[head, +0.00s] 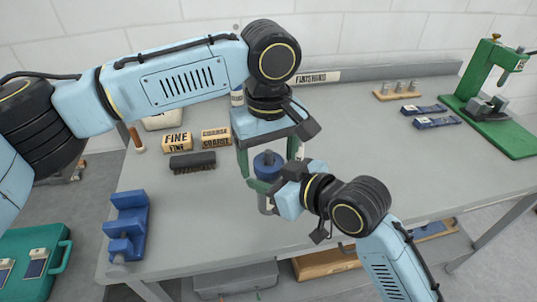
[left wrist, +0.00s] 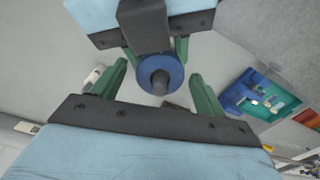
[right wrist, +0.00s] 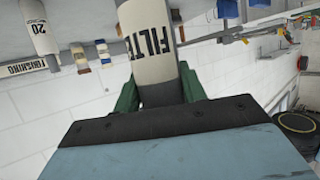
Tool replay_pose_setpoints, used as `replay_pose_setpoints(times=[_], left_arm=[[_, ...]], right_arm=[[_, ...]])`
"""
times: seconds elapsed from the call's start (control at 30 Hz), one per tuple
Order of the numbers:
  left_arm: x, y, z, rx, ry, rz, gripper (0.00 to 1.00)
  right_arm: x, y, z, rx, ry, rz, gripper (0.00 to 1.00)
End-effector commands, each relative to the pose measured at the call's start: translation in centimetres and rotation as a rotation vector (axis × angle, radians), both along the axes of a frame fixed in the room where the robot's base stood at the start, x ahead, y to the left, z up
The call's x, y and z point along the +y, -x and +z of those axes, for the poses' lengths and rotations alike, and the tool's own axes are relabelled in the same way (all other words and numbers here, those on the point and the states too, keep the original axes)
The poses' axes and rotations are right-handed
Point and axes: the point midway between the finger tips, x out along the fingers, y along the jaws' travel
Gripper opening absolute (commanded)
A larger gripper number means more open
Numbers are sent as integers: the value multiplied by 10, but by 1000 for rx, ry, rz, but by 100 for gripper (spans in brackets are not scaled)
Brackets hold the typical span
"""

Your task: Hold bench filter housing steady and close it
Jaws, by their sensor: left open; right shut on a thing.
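The filter housing has a pale body marked "FILTER" (right wrist: 152,55) and a round blue cap (head: 268,165) with a grey knob on top. It stands upright near the middle of the bench. My right gripper (head: 262,190) is shut on the housing body from the side; its green fingers flank the body in the right wrist view. My left gripper (head: 270,160) is above the housing, pointing down, with its green fingers open. In the left wrist view the blue cap (left wrist: 160,75) lies between and beyond the open fingers, apart from them. The seam under the cap is hard to see.
Blocks marked "FINE" (head: 177,141) and "COARSE" (head: 216,138) and a dark brush (head: 192,162) lie left of the housing. A blue stepped holder (head: 128,225) stands at the bench's left edge. A green press (head: 490,100) stands far right.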

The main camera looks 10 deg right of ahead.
Motion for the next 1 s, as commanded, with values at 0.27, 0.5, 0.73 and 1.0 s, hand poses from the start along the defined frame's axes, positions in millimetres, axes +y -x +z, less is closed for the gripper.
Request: replay_pose_setpoints(times=[0.27,0.5,0.73,1.0], left_arm=[[0,0,22,-2,2,1,73],[0,0,46,0,1,0,73],[0,0,45,0,0,1,70],[0,0,59,-3,0,206,70]], right_arm=[[0,0,1,-3,-1,0,0],[0,0,1,-3,-1,0,0],[0,0,1,-3,-1,0,0],[0,0,1,-2,-2,0,0]])
